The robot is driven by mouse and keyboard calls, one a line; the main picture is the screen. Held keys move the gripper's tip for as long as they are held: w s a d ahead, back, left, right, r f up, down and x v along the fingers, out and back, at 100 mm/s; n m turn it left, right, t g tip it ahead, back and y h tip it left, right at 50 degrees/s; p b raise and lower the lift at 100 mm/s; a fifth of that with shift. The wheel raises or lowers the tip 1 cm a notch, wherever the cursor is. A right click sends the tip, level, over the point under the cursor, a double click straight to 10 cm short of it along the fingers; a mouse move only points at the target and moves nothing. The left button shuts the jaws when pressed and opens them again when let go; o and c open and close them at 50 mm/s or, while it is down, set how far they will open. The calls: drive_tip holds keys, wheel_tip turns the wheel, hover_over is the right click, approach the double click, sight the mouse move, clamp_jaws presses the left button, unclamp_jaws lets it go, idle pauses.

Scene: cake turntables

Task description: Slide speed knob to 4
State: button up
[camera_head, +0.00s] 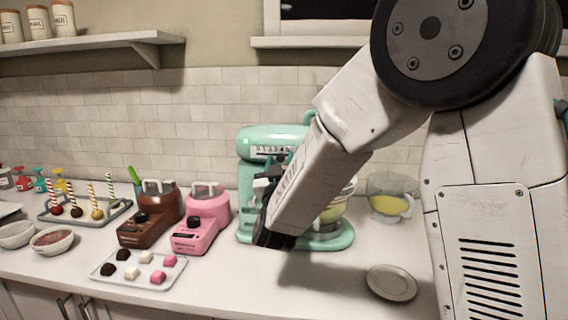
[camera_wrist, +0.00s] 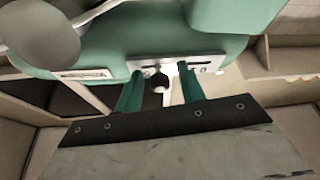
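The mint-green stand mixer (camera_head: 252,140) stands on the counter against the tiled wall, partly hidden by my arm. A pale speed scale with small marks runs along its head; the digits are too small to read. In the wrist view the silver scale plate (camera_wrist: 208,63) shows on the green mixer body (camera_wrist: 150,35), with a dark round speed knob (camera_wrist: 159,83) sticking out from it. My gripper (camera_wrist: 160,74) is open, with one teal finger on each side of the knob and visible gaps between. In the head view my gripper (camera_head: 264,184) is just in front of the mixer, below its scale.
A brown melting pot (camera_head: 150,215) and a pink one (camera_head: 205,215) stand left of the mixer. A tray of cubes (camera_head: 105,270) lies in front of them. A measuring jug (camera_head: 388,205) and a small plate (camera_head: 391,283) are on the right. The counter's front middle is clear.

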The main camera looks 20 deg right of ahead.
drive_tip(key=shift+a, duration=0.15)
drive_tip(key=shift+s+f, duration=0.1)
drive_tip(key=shift+s, duration=0.15)
drive_tip(key=v, duration=0.7)
drive_tip(key=shift+s+a+f, duration=0.1)
drive_tip(key=shift+f, duration=0.05)
